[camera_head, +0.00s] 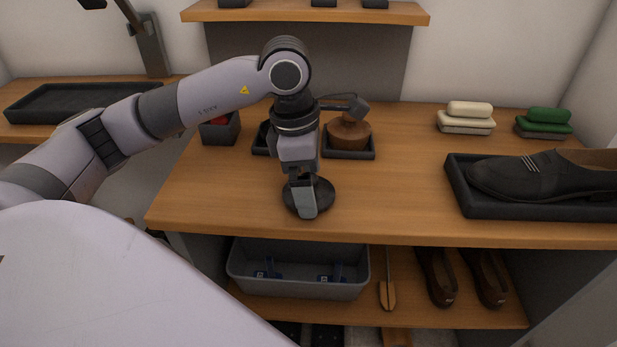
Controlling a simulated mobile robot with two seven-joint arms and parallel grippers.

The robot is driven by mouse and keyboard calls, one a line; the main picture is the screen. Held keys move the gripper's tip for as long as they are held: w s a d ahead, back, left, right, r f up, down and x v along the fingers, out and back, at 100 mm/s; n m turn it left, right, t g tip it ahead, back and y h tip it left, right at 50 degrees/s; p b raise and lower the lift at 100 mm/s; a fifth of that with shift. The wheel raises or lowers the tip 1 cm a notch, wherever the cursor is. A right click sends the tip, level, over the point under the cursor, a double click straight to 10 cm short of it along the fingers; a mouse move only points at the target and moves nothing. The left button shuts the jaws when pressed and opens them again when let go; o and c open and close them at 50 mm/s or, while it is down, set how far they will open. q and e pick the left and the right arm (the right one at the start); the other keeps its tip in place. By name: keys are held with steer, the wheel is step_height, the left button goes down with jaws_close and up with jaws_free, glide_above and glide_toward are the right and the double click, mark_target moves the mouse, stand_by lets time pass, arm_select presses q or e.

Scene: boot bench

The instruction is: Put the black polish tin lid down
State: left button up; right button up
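A round black disc (325,194), which looks like the black polish tin lid, is at the front middle of the wooden bench top (400,190). My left gripper (303,207) points down over it, and its near finger covers the disc's middle. The fingers overlap the disc in this view, but whether they are open or shut on it is hidden. I cannot tell whether the disc rests on the wood or is held just above it. My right gripper is not in view.
Behind the gripper, a small black tray (348,155) holds a brown round object (349,134). A dark box (220,133) with something red stands left. A black shoe (530,177) lies in a tray at right. The bench between is clear. A grey bin (300,286) sits below.

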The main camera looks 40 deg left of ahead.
arm_select(q)
step_height(320, 180, up, 12)
steer(key=s+a+p, duration=0.1)
steer(key=shift+a, duration=0.25)
stand_by(0.6)
